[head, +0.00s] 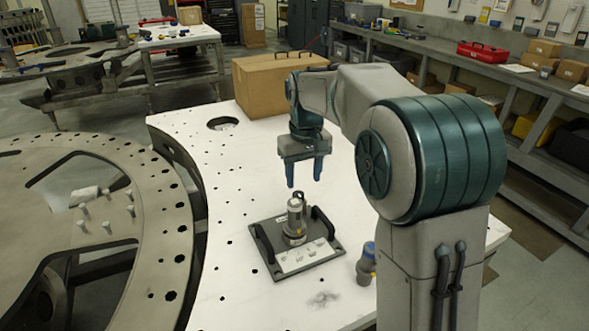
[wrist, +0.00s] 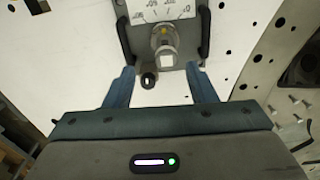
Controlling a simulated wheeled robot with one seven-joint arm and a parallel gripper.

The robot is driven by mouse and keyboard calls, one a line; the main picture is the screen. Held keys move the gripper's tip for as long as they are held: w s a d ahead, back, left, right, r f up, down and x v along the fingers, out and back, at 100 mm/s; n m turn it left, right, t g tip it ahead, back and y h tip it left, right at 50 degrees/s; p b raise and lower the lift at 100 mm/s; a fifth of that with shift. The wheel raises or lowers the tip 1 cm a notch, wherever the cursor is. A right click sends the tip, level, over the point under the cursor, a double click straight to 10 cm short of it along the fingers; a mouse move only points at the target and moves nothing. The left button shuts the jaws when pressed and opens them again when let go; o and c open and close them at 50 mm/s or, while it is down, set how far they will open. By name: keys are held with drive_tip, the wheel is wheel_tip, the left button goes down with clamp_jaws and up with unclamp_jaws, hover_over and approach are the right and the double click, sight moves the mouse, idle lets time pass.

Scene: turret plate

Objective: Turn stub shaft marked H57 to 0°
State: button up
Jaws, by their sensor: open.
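The stub shaft (head: 295,217) is a short grey metal cylinder standing upright on a dark square plate (head: 263,262) on the white table. A white scale label (head: 306,257) lies in front of it. In the wrist view the shaft (wrist: 165,52) has a yellow mark facing the scale card (wrist: 160,11), whose angle figures appear upside down. I cannot read H57 or the exact angle. My gripper (head: 304,183) is open and empty above and slightly behind the shaft. In the wrist view its fingers (wrist: 161,72) are spread on both sides, apart from the shaft.
Black handles (head: 263,244) (head: 323,222) flank the shaft on the plate. A small dark piece (wrist: 148,80) lies beside the shaft. A large holed metal ring (head: 160,220) is at left.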

sight(295, 202)
drive_tip(key=w+a, duration=0.1)
drive_tip(key=w+a+f, duration=0.1)
drive_tip(key=w, duration=0.1)
drive_tip(key=shift+f+n, duration=0.15)
drive_tip(key=shift+n, duration=0.15)
wheel_tip(295, 202, down, 6)
drive_tip(key=b, duration=0.4)
drive_tip(key=shift+s+b, duration=0.1)
drive_tip(key=shift+b, duration=0.25)
drive_tip(key=shift+f+b, duration=0.9)
drive_tip(key=shift+f, duration=0.65)
drive_tip(key=c, duration=0.7)
drive_tip(key=m+p, duration=0.1)
drive_tip(key=m, duration=0.3)
drive_tip(key=shift+r, duration=0.1)
drive_tip(key=m+p, duration=0.1)
drive_tip(key=m, duration=0.4)
